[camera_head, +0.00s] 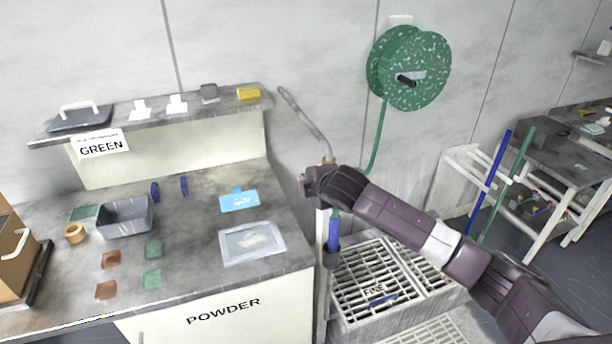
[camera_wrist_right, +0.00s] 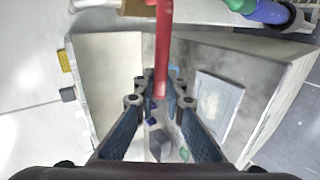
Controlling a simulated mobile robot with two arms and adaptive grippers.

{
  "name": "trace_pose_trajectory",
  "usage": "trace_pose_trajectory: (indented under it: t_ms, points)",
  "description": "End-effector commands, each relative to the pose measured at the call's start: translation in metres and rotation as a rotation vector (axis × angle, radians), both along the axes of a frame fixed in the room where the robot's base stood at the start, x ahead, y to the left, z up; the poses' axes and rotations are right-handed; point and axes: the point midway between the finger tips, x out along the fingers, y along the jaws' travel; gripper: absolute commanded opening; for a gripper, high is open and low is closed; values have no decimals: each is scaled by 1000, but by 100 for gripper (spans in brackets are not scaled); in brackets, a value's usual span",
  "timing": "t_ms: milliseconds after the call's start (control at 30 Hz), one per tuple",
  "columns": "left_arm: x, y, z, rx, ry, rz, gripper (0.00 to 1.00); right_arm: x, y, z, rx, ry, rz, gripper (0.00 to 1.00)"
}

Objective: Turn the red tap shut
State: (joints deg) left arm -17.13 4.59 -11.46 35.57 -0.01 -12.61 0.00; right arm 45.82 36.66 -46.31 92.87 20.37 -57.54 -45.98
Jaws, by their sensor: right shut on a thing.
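The red tap's lever (camera_wrist_right: 163,45) comes down from the top of the right wrist view as a long red bar, its lower end between my right gripper's fingers. My right gripper (camera_wrist_right: 161,88) is shut on this lever. In the head view my right arm reaches in from the right, and the gripper (camera_head: 310,182) is at the tap by the wall, below a bent metal pipe (camera_head: 304,122) with a brass fitting (camera_head: 328,160). My wrist hides the red lever there. My left gripper is not in view.
A green hose reel (camera_head: 408,68) hangs on the wall, its hose running down behind my arm. On the left, the powder bench (camera_head: 190,262) holds a grey bin (camera_head: 126,217), trays and pads, with a shelf (camera_head: 190,112) behind.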

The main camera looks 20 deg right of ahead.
Motion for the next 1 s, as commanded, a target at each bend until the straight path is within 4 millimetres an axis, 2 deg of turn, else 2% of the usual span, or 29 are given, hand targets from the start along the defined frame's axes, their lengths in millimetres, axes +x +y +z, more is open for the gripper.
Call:
trace_pose_trajectory:
  t_ms: [600, 633, 767, 1000]
  points:
    - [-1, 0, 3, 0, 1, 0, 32, 0, 0, -6, -41, 2, 0, 0]
    - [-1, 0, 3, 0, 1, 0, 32, 0, 0, -6, -41, 3, 0, 13]
    - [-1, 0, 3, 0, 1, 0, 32, 0, 0, -5, -40, 2, 0, 28]
    - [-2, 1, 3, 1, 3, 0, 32, 0, 0, -4, -38, 1, 0, 28]
